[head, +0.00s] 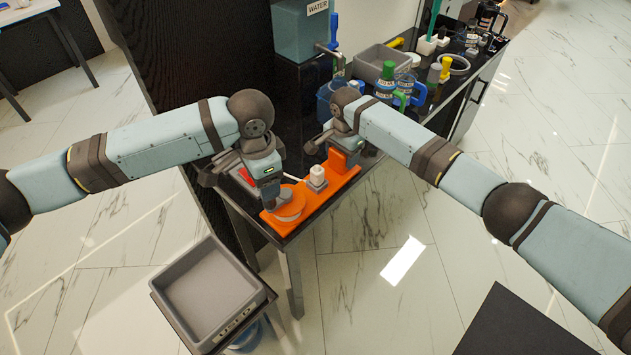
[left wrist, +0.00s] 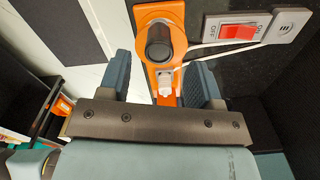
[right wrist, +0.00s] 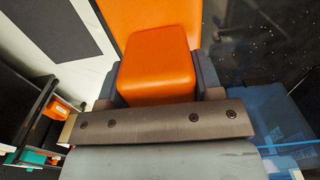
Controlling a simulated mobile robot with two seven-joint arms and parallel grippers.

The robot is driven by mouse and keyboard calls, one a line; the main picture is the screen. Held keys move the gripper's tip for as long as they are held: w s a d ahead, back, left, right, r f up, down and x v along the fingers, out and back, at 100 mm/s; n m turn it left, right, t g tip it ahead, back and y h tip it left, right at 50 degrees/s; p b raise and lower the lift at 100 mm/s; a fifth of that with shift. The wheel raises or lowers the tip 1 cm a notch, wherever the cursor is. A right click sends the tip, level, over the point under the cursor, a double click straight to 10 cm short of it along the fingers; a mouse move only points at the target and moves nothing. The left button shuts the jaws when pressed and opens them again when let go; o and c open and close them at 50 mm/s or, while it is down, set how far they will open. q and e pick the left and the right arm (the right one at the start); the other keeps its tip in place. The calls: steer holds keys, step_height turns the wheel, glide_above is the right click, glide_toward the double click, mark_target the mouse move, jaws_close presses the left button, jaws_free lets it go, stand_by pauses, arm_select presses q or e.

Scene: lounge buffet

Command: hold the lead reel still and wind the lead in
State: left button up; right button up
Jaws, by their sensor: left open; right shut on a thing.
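The orange lead reel (head: 330,189) lies along the front of the dark counter. Its round drum (head: 291,208) is at the near end and an orange block (right wrist: 158,72) at the other. My right gripper (head: 328,146) is shut on this block, with a finger on each side. My left gripper (head: 268,192) is above the drum end, open. In the left wrist view, a dark round knob (left wrist: 159,45) stands on the drum, ahead of the parted fingers. A white plug (left wrist: 166,79) shows between the fingers. The thin white lead (left wrist: 208,45) runs from the reel towards the switch panel.
A panel with a red switch (left wrist: 238,32) sits beside the reel. A grey tray (head: 211,292) stands below at the front. Jugs, a grey bin (head: 380,62) and a water tank (head: 300,32) crowd the counter behind my right gripper.

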arm_select(q)
steer(key=shift+f, duration=3.15)
steer(key=shift+c, duration=0.4)
